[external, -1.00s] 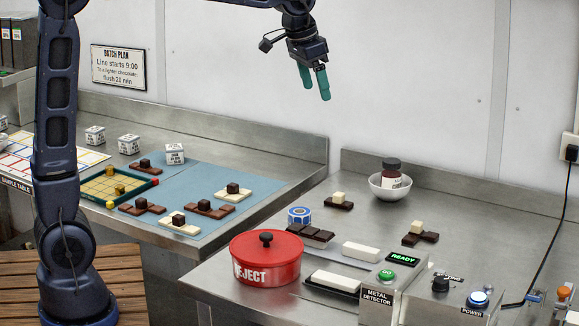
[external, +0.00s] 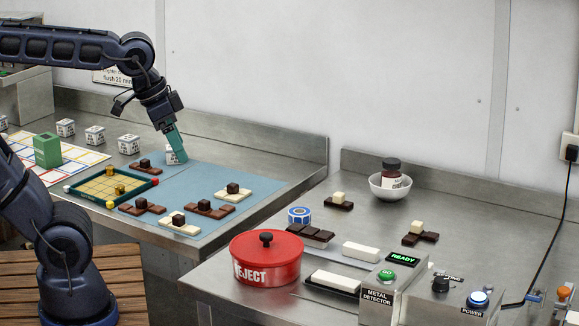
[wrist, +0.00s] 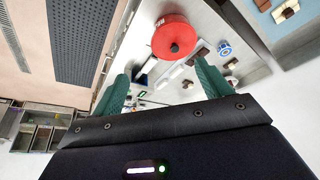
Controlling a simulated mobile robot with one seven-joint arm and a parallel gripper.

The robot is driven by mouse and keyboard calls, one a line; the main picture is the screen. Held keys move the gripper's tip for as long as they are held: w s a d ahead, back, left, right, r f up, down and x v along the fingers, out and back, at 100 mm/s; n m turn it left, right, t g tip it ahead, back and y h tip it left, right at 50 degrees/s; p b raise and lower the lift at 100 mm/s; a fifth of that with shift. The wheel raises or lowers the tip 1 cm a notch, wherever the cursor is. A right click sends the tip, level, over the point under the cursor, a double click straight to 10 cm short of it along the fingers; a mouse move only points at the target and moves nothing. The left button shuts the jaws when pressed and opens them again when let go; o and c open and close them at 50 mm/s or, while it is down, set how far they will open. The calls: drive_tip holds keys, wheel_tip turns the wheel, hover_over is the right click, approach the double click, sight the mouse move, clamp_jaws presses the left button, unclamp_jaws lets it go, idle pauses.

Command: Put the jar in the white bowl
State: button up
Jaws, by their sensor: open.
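The jar (external: 391,168), dark-lidded with a pale label, stands inside the white bowl (external: 376,190) on the right-hand steel counter in the external view. It looks roughly upright, and its lower part is hidden by the bowl's rim. My gripper (external: 178,158) is far to the left of them, over the left counter, its green fingers pointing down in front of or beside a white printed cube; contact cannot be told. In the wrist view the two green fingers (wrist: 162,88) are apart with nothing seen between them. I cannot make out the jar or bowl clearly there.
A red lidded pot (external: 266,260), a blue tape roll (external: 299,215) and the metal detector box (external: 377,300) stand on the right counter. Chocolate pieces lie on the blue mat (external: 215,182) at left. A green block (external: 47,150) stands on the sample sheet. A gap separates the counters.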

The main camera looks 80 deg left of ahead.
drive_tip(key=s+f, duration=0.2)
drive_tip(key=s, duration=0.1)
drive_tip(key=shift+d+f, duration=0.1)
drive_tip(key=shift+d, duration=0.2)
